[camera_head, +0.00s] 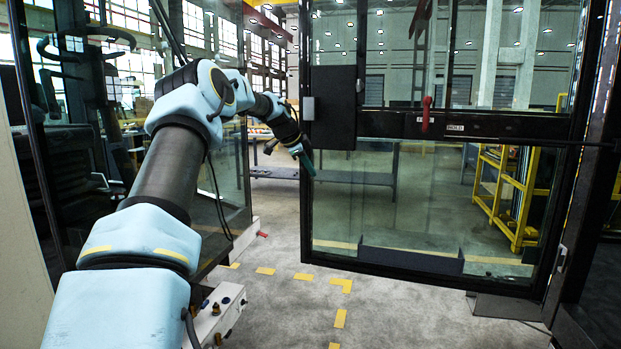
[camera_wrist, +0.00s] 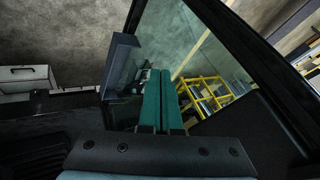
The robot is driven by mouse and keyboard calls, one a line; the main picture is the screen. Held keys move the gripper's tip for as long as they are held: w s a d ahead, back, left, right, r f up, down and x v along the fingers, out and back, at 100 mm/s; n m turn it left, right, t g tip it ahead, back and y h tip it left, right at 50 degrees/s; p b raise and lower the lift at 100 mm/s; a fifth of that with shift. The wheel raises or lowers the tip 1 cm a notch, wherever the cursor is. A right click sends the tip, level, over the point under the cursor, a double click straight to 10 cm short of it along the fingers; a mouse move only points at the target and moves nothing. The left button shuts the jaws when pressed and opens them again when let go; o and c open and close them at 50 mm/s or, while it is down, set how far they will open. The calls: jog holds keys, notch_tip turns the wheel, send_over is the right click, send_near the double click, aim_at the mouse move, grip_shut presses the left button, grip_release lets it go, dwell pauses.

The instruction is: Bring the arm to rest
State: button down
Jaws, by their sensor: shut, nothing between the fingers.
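My gripper (camera_head: 307,163) is at the end of my arm, which reaches forward from the lower left in the head view. It is close to the left edge of the open glass door (camera_head: 420,200), near the black box (camera_head: 333,107) on that edge. In the wrist view the two green fingers of my gripper (camera_wrist: 161,74) lie side by side, shut and empty. The door's dark frame (camera_wrist: 240,50) shows beyond them. I cannot tell from these views whether the fingertips touch the door.
A red handle (camera_head: 426,114) sits on the door's black crossbar. A glass cab panel (camera_head: 225,130) stands left, beside my arm. A white box with knobs (camera_head: 215,315) is low at the left. Yellow racks (camera_head: 510,195) stand behind the door. Grey floor with yellow marks (camera_head: 340,318) is clear in front.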

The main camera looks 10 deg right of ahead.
jog(key=w+a+b+v, duration=0.1)
jog(key=b+v, duration=0.1)
jog(key=v, duration=0.5)
jog(key=s+a+f+n+g+y, duration=0.1)
jog(key=s+a+f+n, duration=0.5)
jog(key=s, duration=0.7)
jog(key=s+a+f+n+y, duration=0.3)
jog(key=s+a+f+n, duration=0.3)
jog(key=s, duration=0.8)
jog(key=s+a+f+n+g+y, duration=0.1)
jog(key=s+a+f+n, duration=0.6)
jog(key=s, duration=0.7)
jog(key=shift+s+a+f+g+y, duration=0.25)
jog(key=shift+a+f+y, duration=0.3)
jog(key=shift+a, duration=0.6)
